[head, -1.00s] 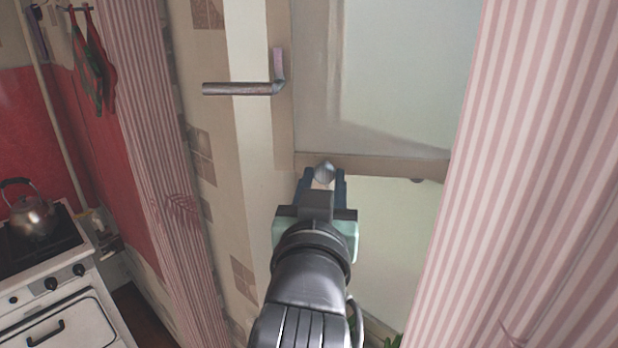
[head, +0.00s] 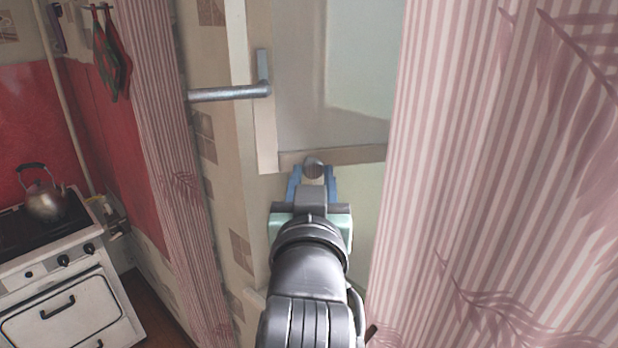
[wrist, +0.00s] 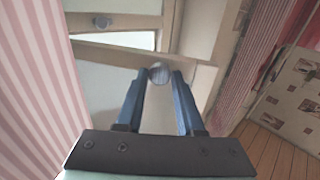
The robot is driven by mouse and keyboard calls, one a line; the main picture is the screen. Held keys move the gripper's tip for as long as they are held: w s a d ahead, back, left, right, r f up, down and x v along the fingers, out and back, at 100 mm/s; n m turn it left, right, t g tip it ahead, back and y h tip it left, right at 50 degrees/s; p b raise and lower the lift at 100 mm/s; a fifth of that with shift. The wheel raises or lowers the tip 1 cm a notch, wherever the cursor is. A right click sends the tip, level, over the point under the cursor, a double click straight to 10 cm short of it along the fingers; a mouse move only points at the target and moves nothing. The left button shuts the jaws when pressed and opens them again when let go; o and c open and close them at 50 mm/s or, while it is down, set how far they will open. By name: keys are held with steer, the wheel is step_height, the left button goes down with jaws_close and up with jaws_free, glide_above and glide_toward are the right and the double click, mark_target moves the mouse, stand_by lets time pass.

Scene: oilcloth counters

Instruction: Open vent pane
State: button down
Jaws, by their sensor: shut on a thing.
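The vent pane (head: 340,60) is the upper glazed pane in a pale frame, left of the striped curtain. A small round metal knob (head: 313,165) sits at its bottom rail (head: 350,155). My gripper (head: 313,175) is shut on this knob, its blue fingers on either side. In the wrist view the knob (wrist: 159,73) lies between the fingertips. There the pane's rail (wrist: 110,56) slants away from the frame behind it, with a bright gap between, so the pane looks ajar. The curtain hides the pane's right part in the head view.
A lever handle (head: 230,93) sticks out left of the pane. A wide striped curtain (head: 480,180) hangs close on the right, a narrow one (head: 170,150) on the left. A stove (head: 70,300) with a kettle (head: 43,195) stands at far left.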

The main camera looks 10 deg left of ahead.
steer(key=shift+d+r, duration=0.15)
steer(key=shift+d, duration=0.35)
steer(key=c, duration=0.8)
jaws_free()
steer(key=shift+w+d, duration=0.1)
steer(key=shift+o, duration=1.3)
steer(key=shift+d, duration=0.15)
steer(key=shift+a, duration=0.25)
steer(key=shift+f, duration=0.2)
